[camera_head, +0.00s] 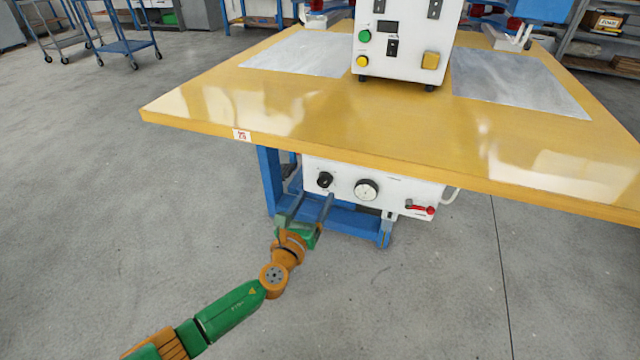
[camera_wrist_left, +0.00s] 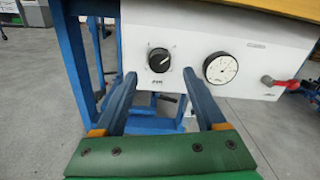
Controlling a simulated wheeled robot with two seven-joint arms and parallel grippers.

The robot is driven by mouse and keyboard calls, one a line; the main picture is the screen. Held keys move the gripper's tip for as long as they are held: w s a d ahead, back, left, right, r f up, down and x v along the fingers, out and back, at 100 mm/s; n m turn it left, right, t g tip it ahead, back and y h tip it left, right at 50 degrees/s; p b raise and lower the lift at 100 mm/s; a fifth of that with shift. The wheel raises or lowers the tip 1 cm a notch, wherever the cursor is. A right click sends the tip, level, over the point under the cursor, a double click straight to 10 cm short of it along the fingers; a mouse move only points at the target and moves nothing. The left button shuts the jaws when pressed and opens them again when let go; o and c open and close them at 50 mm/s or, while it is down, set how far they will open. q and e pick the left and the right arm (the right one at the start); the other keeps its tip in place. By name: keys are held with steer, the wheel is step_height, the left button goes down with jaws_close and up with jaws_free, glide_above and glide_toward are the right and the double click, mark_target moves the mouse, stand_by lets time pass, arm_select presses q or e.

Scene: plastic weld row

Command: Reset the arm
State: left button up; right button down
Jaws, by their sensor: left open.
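My left arm is green and orange and reaches in from the lower left in the head view. My left gripper (camera_head: 312,194) is open and empty, in front of the white control panel (camera_head: 345,182) under the table. In the wrist view the two fingers of the left gripper (camera_wrist_left: 165,88) stand apart, pointing at the panel. A black knob (camera_wrist_left: 159,60) shows between the fingertips, with a gap I cannot measure. A round white gauge (camera_wrist_left: 220,69) is to the right of the knob. My right gripper is not in view.
The yellow tabletop (camera_head: 300,125) overhangs the panel and blue frame (camera_head: 268,180). A red-handled valve (camera_head: 420,209) sits at the panel's right. A white machine (camera_head: 405,40) with buttons stands on the table. The grey floor at left is clear, with carts (camera_head: 125,45) far back.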

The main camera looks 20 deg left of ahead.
arm_select(q)
steer(key=shift+s, duration=1.05)
